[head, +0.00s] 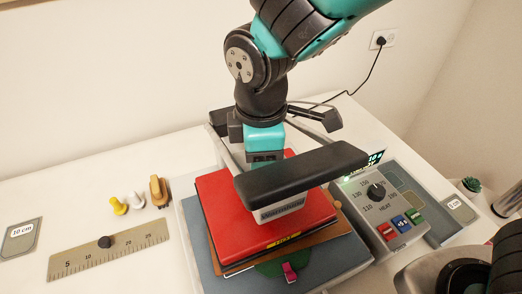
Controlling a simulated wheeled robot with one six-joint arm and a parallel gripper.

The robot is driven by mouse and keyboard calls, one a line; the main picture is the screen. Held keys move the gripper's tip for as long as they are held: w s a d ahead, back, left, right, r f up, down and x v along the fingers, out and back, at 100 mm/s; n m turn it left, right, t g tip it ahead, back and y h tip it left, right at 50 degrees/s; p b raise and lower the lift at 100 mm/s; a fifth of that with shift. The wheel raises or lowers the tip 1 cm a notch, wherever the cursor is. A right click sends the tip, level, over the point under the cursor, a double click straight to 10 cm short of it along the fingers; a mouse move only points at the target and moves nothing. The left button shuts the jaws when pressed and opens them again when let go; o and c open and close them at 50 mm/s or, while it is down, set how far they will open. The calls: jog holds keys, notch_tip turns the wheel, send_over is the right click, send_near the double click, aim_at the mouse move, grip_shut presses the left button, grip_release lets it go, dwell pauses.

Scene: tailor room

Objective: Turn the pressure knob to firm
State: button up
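The only knob I can make out on the press's control panel (386,203) is a black dial (376,191) marked HEAT, with numbers around it. I see no knob that reads as a pressure knob and no "firm" mark. The press has a black padded bar (290,179) over a red flat item (225,197). My gripper (265,158) points down just behind the bar, at the press's rear, away from the dial. Its fingertips are hidden or too small to tell, so I cannot see whether it is open or holding something.
Red, blue and green buttons (401,223) line the panel's front edge. Grey cards lie on both sides. The white table is clear at back left (110,165).

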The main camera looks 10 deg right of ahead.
jog(key=o, duration=0.6)
jog(key=shift+o, duration=0.2)
notch_tip(320, 180, up, 18)
jog(key=s+b, duration=0.1)
jog(key=b, duration=0.1)
jog(key=shift+f, duration=0.25)
jog(key=shift+s, duration=0.1)
